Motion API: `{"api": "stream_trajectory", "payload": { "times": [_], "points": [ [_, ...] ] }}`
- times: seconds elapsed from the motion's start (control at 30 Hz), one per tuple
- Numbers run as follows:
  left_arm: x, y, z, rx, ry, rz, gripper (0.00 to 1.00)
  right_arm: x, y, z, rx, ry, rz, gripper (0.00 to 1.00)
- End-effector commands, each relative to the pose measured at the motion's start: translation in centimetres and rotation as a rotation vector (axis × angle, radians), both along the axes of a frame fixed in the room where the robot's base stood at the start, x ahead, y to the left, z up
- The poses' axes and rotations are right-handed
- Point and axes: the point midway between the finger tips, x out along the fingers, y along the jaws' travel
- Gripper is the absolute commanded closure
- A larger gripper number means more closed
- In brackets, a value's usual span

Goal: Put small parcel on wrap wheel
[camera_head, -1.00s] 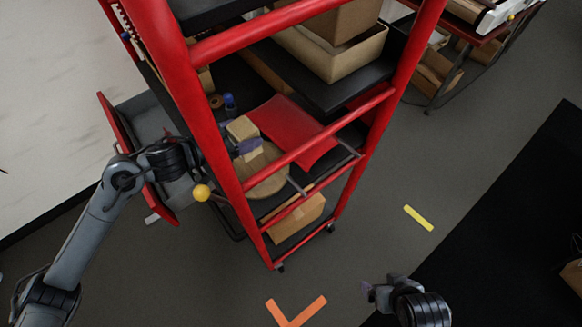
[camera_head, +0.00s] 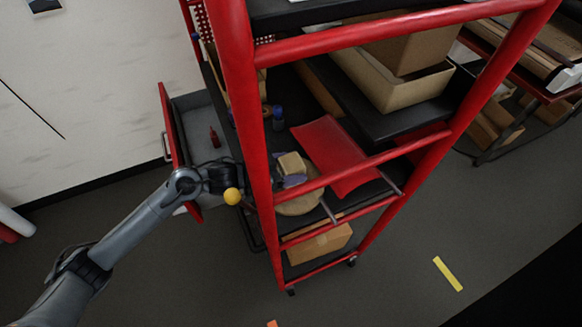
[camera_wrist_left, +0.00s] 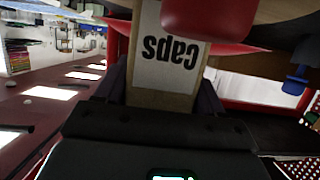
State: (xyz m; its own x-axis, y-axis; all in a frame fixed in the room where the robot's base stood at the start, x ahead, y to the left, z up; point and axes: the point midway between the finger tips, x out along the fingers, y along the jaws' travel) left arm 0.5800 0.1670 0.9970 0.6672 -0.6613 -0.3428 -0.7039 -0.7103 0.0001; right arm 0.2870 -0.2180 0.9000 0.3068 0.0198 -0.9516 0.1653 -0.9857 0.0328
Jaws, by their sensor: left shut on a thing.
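The small parcel (camera_head: 291,163) is a pale tan box inside the red rack. In the left wrist view the parcel (camera_wrist_left: 165,65) shows a white label reading "caps", upside down. My left gripper (camera_head: 294,181) reaches in behind the rack's left post and is shut on the parcel. Its purple fingers (camera_wrist_left: 160,95) sit on both sides of it. The wrap wheel (camera_head: 300,205) is a round tan disc in the rack, partly hidden by a red bar. The parcel appears above and behind it; I cannot tell the exact gap. My right gripper is out of view.
Red posts and bars (camera_head: 365,165) frame the rack front. A red sloped panel (camera_head: 333,155) lies right of the parcel. Blue-capped bottles (camera_head: 278,117) stand behind. A cardboard box (camera_head: 320,243) is on the lowest shelf. An open grey drawer (camera_head: 199,125) juts out left.

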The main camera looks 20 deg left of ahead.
Motion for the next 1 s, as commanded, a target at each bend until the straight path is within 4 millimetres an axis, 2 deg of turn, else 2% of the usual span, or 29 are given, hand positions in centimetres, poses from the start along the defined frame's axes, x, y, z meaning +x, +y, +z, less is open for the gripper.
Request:
{"api": "stream_trajectory", "payload": {
  "times": [0.23, 0.27, 0.4, 0.43, 0.8, 1.0],
  "points": [
    [0.0, 0.0, -0.2, -0.001, -0.001, 0.000, 0.72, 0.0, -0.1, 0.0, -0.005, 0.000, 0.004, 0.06],
    [0.0, 0.0, -0.3, 0.000, 0.000, 0.000, 0.30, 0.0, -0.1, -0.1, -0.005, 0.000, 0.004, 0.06],
    [0.0, 0.0, -0.3, 0.000, 0.000, 0.000, 0.09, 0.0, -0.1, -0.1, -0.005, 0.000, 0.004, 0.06],
    [0.0, 0.0, -0.3, 0.000, 0.000, -0.001, 0.06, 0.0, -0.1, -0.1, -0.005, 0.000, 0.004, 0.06],
    [0.0, 0.0, 0.2, 0.000, -0.001, 0.000, 0.06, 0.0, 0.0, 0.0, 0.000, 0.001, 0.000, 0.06],
    [-1.6, 1.6, 0.8, 0.001, 0.000, 0.000, 0.06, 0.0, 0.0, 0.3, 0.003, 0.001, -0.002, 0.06]
  ]
}}
